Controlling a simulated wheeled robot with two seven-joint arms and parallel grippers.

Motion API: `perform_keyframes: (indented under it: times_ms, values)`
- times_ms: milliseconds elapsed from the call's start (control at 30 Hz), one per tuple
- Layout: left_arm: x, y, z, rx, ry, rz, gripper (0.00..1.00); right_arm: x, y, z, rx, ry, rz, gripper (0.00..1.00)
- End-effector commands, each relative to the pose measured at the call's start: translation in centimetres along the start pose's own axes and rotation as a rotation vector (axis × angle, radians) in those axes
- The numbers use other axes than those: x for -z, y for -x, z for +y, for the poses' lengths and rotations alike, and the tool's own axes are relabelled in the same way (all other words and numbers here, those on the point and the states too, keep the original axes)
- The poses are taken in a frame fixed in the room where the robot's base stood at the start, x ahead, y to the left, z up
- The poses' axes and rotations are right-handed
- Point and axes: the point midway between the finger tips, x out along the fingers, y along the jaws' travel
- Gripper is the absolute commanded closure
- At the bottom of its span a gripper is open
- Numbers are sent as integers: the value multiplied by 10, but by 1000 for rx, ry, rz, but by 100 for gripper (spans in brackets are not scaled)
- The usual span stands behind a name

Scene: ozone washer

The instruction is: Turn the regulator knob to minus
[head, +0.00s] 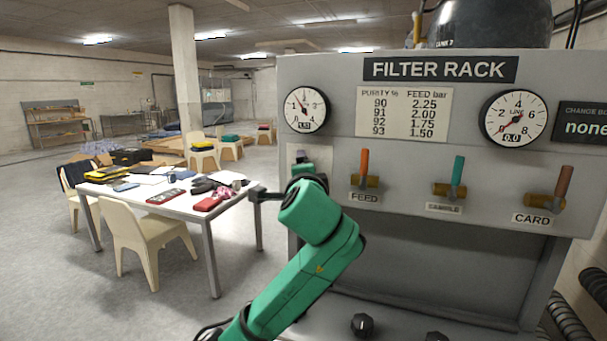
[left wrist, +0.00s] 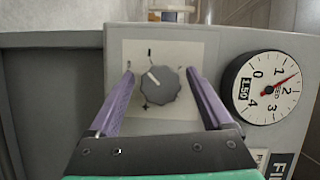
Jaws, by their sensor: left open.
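The regulator knob (left wrist: 158,86) is round, dark grey and ridged, on a pale plate (left wrist: 204,50) in the left wrist view. Its white pointer line points to the picture's upper left. Small dark marks surround it, too small to read surely. My left gripper (left wrist: 160,73) is open, with one purple finger on each side of the knob; small gaps seem to show. In the head view my green left arm (head: 318,240) reaches the panel's left edge and hides the knob. The feed gauge (head: 305,109) reads about 1.5; it also shows in the left wrist view (left wrist: 270,89).
The filter rack panel (head: 400,165) carries the FEED lever (head: 365,165), a teal lever (head: 458,175), the CARD lever (head: 562,185) and a line gauge (head: 514,118) reading 0.0. A purity table (head: 404,112) hangs between the gauges. A cluttered white table (head: 180,210) stands left.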

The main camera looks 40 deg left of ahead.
Motion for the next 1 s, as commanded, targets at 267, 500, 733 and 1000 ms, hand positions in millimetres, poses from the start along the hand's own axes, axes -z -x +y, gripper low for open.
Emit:
perform_keyframes:
  times_ms: [267, 500, 733, 1000]
  values:
    - [0, 30, 3, 4, 2, 4, 16, -1, -13, 0, 0, 0, 0, 50]
    - [-1, 95, 2, 5, 6, 6, 16, -3, -31, 0, -1, 0, 0, 50]
    - [1, 139, -2, -1, 3, 7, 16, -3, -22, 0, -1, 0, -1, 50]
    - [-2, 146, 0, 0, 0, -1, 16, -2, -22, 1, -1, 0, -1, 50]
